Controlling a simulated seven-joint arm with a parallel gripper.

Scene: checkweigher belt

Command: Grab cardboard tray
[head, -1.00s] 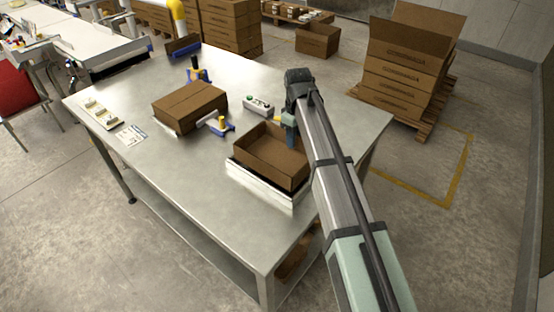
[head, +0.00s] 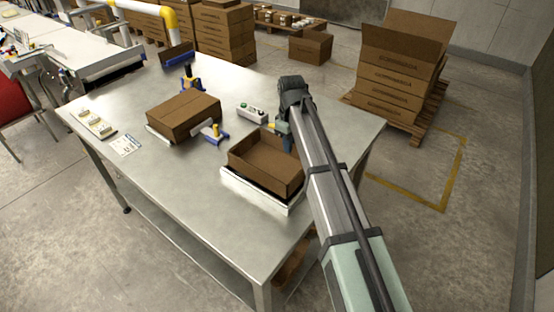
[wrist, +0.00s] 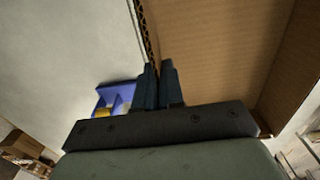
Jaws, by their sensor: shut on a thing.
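The cardboard tray (head: 268,176) is an open brown box on a low white-edged platform (head: 262,192) on the steel table. My gripper (head: 286,136) is at the tray's far right corner. In the wrist view my gripper (wrist: 158,85) has its two dark fingers close together on either side of the tray's wall (wrist: 150,32), shut on it. The tray's brown inside (wrist: 225,50) fills the right of that view. In the head view the fingertips are partly hidden by my arm.
A closed carton (head: 184,116) lies on the table to the left. Stacked cartons (head: 398,75) stand on a pallet behind. The table's front left is clear.

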